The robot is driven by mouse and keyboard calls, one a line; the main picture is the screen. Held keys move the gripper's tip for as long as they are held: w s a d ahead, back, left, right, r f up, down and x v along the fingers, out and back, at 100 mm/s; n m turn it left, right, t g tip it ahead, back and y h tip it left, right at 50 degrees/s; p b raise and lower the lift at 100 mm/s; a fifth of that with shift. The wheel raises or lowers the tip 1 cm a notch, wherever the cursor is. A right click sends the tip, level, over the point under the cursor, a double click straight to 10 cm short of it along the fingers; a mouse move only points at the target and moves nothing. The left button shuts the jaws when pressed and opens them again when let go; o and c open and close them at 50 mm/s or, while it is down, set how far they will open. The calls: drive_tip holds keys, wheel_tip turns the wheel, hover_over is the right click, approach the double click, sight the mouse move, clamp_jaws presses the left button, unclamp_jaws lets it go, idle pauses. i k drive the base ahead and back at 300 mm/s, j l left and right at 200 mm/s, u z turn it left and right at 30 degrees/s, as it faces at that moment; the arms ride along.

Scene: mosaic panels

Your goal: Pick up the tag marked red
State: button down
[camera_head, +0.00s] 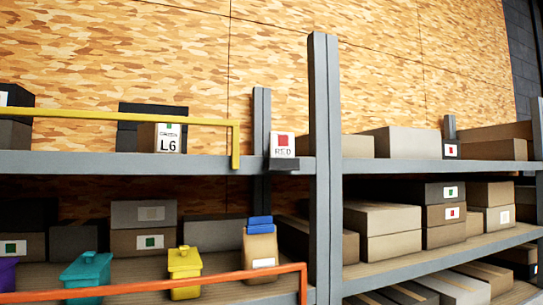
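The tag marked red (282,146) is a small white card with a red square and the lettering "RED" below it. It stands upright at the edge of the upper shelf (225,165), just left of the tall grey post (325,170). A small dark ledge (283,164) is directly under it. Nothing covers its face. My gripper is not in view.
A similar tag with a green square and "L6" (168,138) stands to the left on the same shelf. A yellow rail (130,115) and an orange rail (150,287) cross in front. Below are teal (87,275) and yellow (184,271) containers. Cardboard boxes (400,142) fill the right shelves.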

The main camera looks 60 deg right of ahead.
sight(281, 144)
drive_tip(key=l+z, duration=0.1)
drive_tip(key=z, duration=0.7)
drive_tip(key=i+l+z, duration=0.1)
drive_tip(key=z, duration=0.7)
drive_tip(key=i+j+z, duration=0.1)
drive_tip(key=i, duration=0.1)
